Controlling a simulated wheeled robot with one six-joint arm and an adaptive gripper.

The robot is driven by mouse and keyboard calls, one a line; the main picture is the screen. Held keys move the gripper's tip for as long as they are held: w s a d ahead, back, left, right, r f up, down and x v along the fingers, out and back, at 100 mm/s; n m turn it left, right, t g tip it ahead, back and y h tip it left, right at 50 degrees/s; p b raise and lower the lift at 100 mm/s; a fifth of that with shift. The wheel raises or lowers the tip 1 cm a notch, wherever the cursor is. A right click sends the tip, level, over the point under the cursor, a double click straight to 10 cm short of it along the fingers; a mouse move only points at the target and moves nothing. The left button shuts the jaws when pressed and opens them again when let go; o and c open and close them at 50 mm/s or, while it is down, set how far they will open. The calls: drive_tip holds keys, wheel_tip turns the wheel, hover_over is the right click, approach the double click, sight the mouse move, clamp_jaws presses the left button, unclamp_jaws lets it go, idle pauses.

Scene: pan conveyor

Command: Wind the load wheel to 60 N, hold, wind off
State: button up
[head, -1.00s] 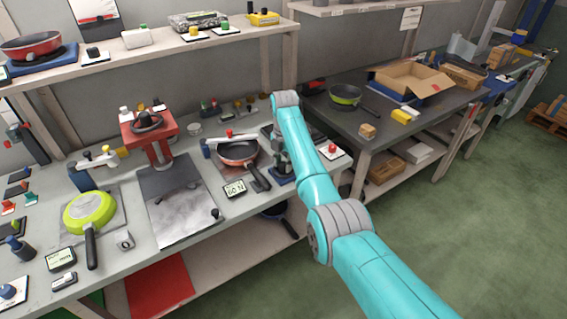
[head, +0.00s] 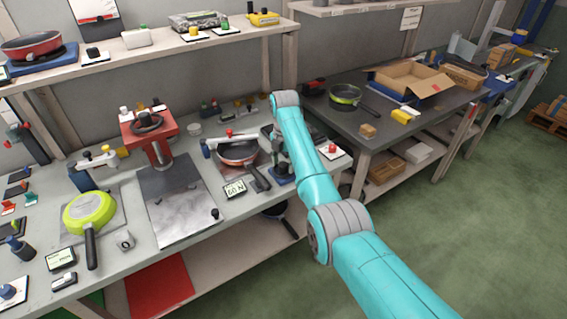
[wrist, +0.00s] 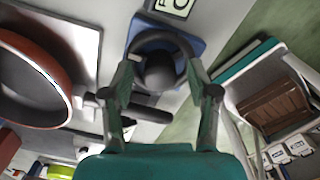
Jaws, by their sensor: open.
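The load wheel, a dark ring with a round hub (wrist: 160,72), sits on a blue base (wrist: 192,50) in the wrist view. My gripper (wrist: 162,72) is open, with one finger on each side of the ring; whether the fingers touch it I cannot tell. In the head view the blue base (head: 281,179) shows beside my teal arm, and the wheel is mostly hidden. A small panel (head: 234,189) in front of the pan reads "60 N". The red pan (head: 237,152) lies left of the wheel and also shows in the wrist view (wrist: 35,85).
A red press with a handwheel (head: 150,125) stands further left, behind a grey metal plate (head: 178,205). A green pan (head: 90,211) lies at the left. A red button box (head: 331,149) sits right of my arm, near the bench end.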

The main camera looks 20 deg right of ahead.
sight(284, 163)
wheel_tip(284, 163, up, 12)
idle(0.5)
